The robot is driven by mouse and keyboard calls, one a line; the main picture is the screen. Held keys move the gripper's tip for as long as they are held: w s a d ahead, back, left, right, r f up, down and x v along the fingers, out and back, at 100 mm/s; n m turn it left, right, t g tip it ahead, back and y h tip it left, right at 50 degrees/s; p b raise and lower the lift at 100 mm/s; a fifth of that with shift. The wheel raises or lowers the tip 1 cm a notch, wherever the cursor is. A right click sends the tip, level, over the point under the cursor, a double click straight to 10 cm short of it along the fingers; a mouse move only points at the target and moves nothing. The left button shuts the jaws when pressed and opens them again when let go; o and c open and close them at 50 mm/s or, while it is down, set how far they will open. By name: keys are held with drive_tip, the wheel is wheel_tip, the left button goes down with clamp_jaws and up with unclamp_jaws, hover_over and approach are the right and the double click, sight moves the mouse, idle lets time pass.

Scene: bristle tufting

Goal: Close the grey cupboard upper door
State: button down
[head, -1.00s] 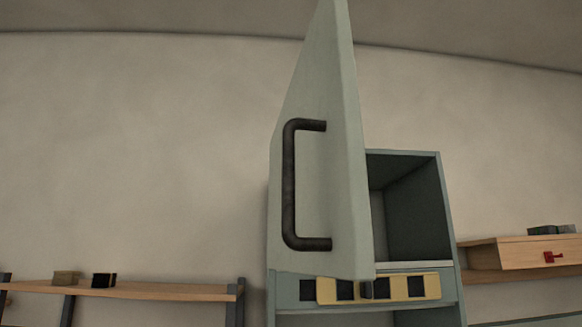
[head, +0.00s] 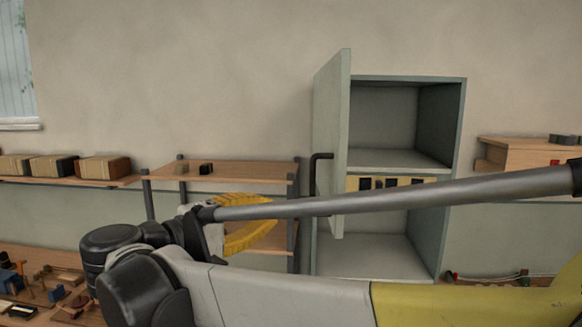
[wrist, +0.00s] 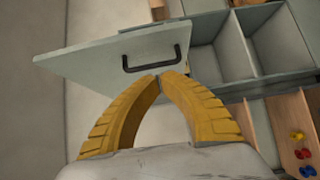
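The grey cupboard (head: 456,130) has its upper door (head: 331,110) swung open on the left side, seen nearly edge-on in the head view. A dark bar handle (head: 316,170) is on the door's outer face. The wrist view shows the same door (wrist: 90,65) and its handle (wrist: 155,66). My yellow gripper (wrist: 160,76) has its two fingertips together, with nothing seen between them. In the wrist picture the tips lie just below the handle. In the head view my gripper is left of the door, and part of it is hidden by my arm.
The open upper compartment (head: 385,115) looks empty. A wooden shelf (head: 235,172) stands left of the cupboard, and a wooden drawer unit (head: 525,155) is to the right. A workbench (head: 35,262) with tools is at lower left.

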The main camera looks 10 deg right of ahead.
sight(313, 189)
drive_tip(key=x, duration=0.3)
drive_tip(key=r+p+x, duration=0.1)
drive_tip(key=x, duration=0.2)
drive_tip(key=p+x, duration=0.1)
drive_tip(key=x, duration=0.3)
drive_tip(key=shift+w+a+r, duration=0.1)
drive_tip(key=shift+w+r, duration=0.1)
drive_tip(key=shift+w, duration=0.1)
drive_tip(key=shift+s+d+p, duration=0.25)
drive_tip(key=shift+d+p, duration=0.2)
drive_tip(key=shift+d, duration=0.75)
drive_tip(key=shift+s+d, duration=0.35)
drive_tip(key=shift+d, duration=0.2)
drive_tip(key=shift+w+f, duration=0.1)
